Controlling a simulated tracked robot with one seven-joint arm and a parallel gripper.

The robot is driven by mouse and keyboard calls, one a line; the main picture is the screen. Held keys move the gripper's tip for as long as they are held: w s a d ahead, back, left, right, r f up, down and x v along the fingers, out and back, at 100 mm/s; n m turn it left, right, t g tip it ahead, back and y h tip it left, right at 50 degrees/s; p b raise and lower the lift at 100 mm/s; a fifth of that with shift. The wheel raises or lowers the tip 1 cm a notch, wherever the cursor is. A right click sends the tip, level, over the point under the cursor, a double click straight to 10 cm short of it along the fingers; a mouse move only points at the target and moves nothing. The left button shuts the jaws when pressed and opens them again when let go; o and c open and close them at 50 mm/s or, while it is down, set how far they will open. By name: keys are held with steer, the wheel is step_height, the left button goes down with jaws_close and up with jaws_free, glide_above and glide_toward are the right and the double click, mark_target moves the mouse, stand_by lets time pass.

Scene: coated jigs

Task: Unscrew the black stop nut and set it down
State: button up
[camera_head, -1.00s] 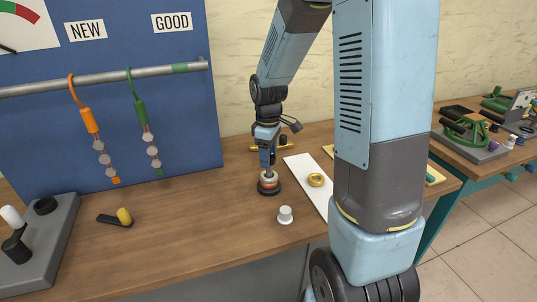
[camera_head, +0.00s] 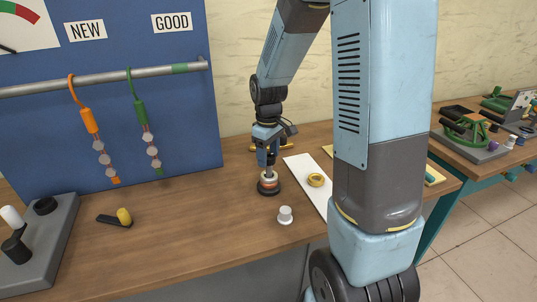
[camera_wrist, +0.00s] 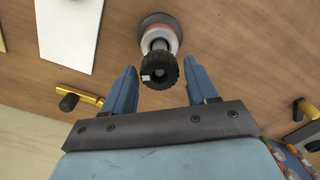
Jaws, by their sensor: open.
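The black stop nut (camera_wrist: 160,72) is knurled and sits at the top of a post. In the wrist view it lies between the two blue fingers of my gripper (camera_wrist: 162,78), with a visible gap on each side. Below the nut, the post carries pale and copper-coloured rings on a dark round base (camera_wrist: 158,19). In the head view my gripper (camera_head: 266,168) is above this stack (camera_head: 268,184), and its fingers hide the nut. My gripper is open and holds nothing.

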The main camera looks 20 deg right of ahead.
steer(key=shift+m, duration=0.3)
steer(key=shift+m, duration=0.9)
steer(key=shift+m, duration=0.8)
steer(key=shift+d+m, duration=0.1)
steer(key=shift+m, duration=0.8)
